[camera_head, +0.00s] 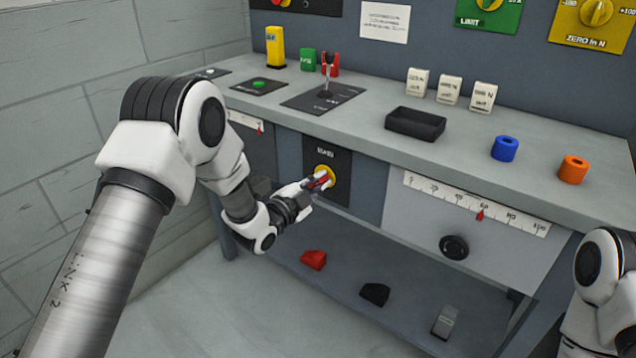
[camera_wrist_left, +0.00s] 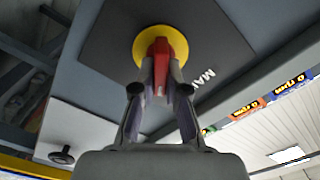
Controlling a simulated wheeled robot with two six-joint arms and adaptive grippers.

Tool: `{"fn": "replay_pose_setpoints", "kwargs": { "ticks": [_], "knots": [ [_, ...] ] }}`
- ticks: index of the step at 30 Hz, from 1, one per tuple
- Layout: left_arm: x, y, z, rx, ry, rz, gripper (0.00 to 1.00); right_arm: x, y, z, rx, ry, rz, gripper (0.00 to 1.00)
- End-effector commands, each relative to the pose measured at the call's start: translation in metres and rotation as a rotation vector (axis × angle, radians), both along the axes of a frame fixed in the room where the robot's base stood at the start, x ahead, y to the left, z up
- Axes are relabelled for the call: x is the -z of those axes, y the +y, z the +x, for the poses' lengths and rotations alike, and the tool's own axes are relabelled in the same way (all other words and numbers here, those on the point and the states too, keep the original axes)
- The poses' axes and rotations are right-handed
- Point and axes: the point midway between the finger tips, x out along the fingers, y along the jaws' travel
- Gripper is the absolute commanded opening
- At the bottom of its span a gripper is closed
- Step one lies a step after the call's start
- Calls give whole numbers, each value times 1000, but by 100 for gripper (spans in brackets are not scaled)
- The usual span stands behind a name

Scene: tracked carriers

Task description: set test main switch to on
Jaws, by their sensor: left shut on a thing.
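The main switch has a red handle on a round yellow disc (camera_head: 323,174), on a dark plate (camera_head: 343,193) on the bench front. In the left wrist view the red handle (camera_wrist_left: 160,62) stands out from the yellow disc (camera_wrist_left: 143,45), with part of the word MAIN on the plate (camera_wrist_left: 110,45). My left gripper (camera_head: 314,183) is shut on the red handle, with a finger on each side; it also shows in the left wrist view (camera_wrist_left: 160,90). My right gripper is out of view; only part of my right arm shows at the right edge.
The bench top (camera_head: 370,130) carries a lever (camera_head: 327,75), a black tray (camera_head: 415,123), white blocks, a blue ring (camera_head: 505,148) and an orange ring (camera_head: 573,169). A scale (camera_head: 475,203) and black knob (camera_head: 454,247) are right of the switch. Several parts lie on the lower shelf (camera_head: 345,275).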

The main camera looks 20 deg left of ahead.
Motion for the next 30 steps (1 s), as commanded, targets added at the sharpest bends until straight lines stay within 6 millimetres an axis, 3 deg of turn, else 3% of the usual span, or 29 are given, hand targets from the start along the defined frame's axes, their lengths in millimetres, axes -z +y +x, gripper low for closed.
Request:
{"fn": "replay_pose_setpoints", "kwargs": {
  "ticks": [15, 30],
  "knots": [
    [6, -2, -1, 0, -155, 430, 0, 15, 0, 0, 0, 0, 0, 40],
    [8, -2, -1, 1, -218, 606, 0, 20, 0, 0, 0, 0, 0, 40]
  ]
}}
